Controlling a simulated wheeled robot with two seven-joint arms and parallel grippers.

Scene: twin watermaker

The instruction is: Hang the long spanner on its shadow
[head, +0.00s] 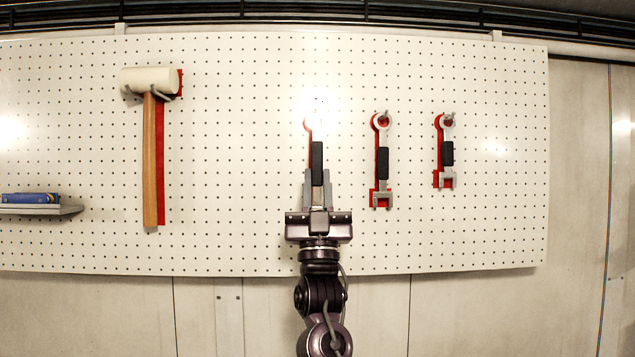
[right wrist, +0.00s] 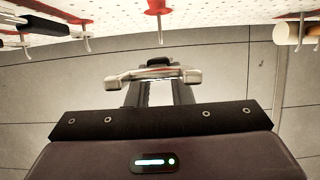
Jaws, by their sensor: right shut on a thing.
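The long spanner (head: 317,157) is upright in front of the pegboard, with a black grip and metal ends. Its red shadow (head: 308,124) shows behind it, mostly along its left side. Glare washes out its top ring, so I cannot tell whether the ring is around a peg. My right gripper (head: 317,190) is shut on the spanner's lower part, below the black grip. In the right wrist view the spanner's metal jaw end (right wrist: 150,77) lies across the fingers (right wrist: 157,92), and a red shadow with a peg (right wrist: 158,12) shows beyond it. My left gripper is not in view.
Two shorter spanners (head: 382,160) (head: 447,152) hang on red shadows to the right. A mallet (head: 150,160) hangs to the left. A small shelf (head: 60,211) with a blue item (head: 30,198) is at far left. The pegboard (head: 240,150) between mallet and gripper is bare.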

